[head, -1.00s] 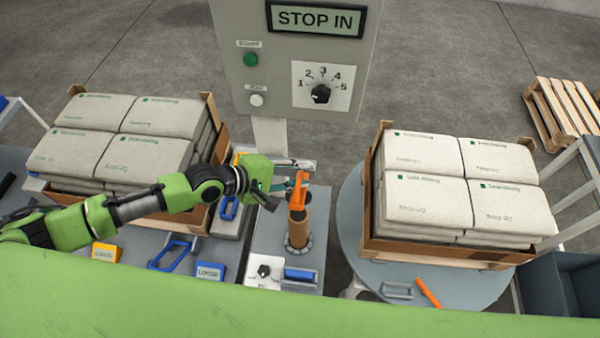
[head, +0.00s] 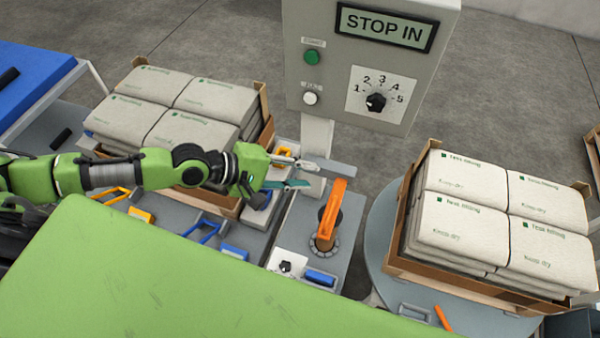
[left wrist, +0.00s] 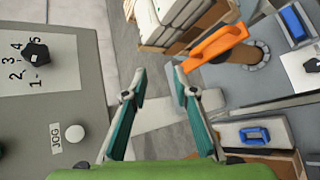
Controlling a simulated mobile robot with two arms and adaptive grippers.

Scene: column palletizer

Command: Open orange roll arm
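The orange roll arm (head: 332,208) slants across the front of a brown cylinder (head: 320,216) on the grey bench. In the left wrist view, the orange arm (left wrist: 214,46) lies beyond and to the right of the fingertips, with a gap between. My left gripper (head: 308,174) is behind and left of the orange arm in the head view, apart from it. The left wrist view shows its two fingers (left wrist: 157,88) spread with nothing between them. My right gripper is not in view.
A control box (head: 430,70) with "STOP IN" display, buttons and dial stands behind the gripper. Sack-loaded crates stand at left (head: 232,212) and on a round turntable (head: 378,230) at right. Blue handles (head: 208,232) and a blue block (head: 320,277) are on the bench.

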